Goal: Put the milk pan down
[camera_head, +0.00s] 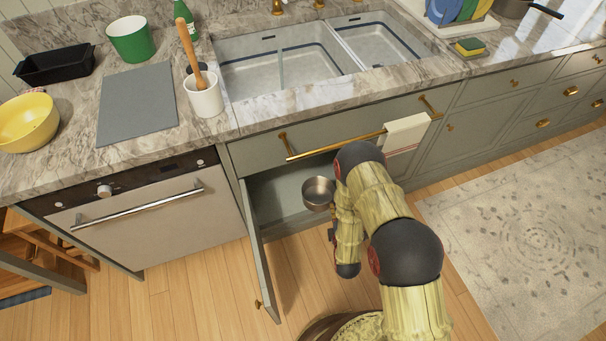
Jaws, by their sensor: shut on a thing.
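A small round metal milk pan (318,191) is in front of the open cabinet under the sink, its open top facing up. My gripper (333,229) is mostly hidden beside and below the pan, behind my own arm. It is shut on the pan, though the fingers and the pan's handle are hard to make out. The cabinet's inside floor (283,207) shows bare to the left of the pan. I cannot tell whether the pan is over that floor or just outside it.
The open cabinet door (258,262) stands out to the left. A brass rail (337,143) with a towel (406,133) runs above the opening. An oven (145,215) is at left. The counter holds a grey board (136,103), a utensil crock (204,97) and a yellow bowl (27,122).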

